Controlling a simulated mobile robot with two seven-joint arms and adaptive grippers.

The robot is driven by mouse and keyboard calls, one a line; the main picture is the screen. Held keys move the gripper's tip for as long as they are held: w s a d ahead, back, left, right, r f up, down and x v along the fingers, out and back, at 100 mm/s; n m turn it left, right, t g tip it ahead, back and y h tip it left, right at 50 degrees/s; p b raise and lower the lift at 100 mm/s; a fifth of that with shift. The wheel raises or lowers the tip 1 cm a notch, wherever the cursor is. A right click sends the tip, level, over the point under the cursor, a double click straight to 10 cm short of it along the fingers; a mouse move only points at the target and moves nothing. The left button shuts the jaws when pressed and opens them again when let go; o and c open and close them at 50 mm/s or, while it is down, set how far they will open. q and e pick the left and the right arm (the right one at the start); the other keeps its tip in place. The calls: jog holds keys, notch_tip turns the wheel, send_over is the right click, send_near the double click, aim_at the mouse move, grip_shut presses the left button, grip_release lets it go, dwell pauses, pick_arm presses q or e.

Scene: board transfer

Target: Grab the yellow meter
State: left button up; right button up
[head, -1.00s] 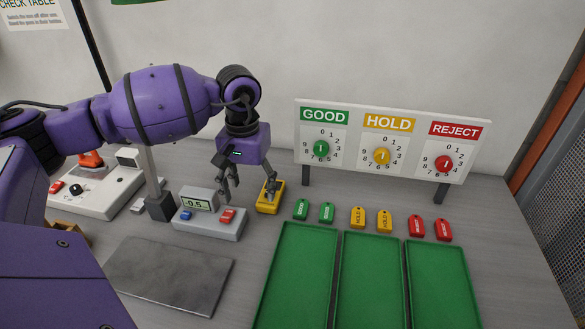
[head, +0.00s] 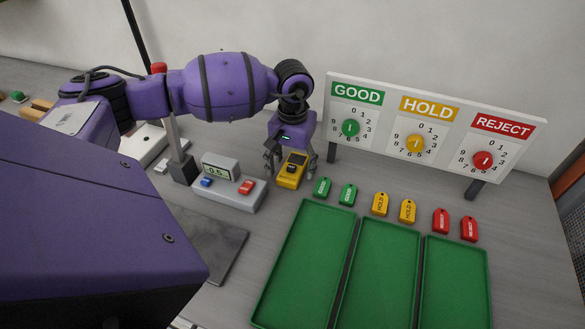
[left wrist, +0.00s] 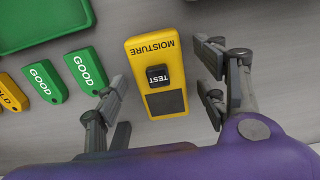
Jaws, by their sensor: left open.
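The yellow meter (head: 291,170) lies on the table between the grey display box and the green tags. In the left wrist view the yellow meter (left wrist: 156,75) shows a black TEST button, a dark panel and the word MOISTURE. My left gripper (head: 292,168) is open, with one finger on each side of the meter. In the left wrist view the left gripper (left wrist: 162,90) has clear gaps between its fingers and the meter's sides; it does not touch them. My right gripper is not in view.
A grey display box (head: 229,187) stands left of the meter. Green tags (head: 322,187) lie close to its right, with yellow and red tags beyond. Green trays (head: 302,262) lie in front. The GOOD/HOLD/REJECT dial board (head: 425,128) stands behind at the right.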

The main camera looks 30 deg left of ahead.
pick_arm(q)
jog(key=c, duration=1.4)
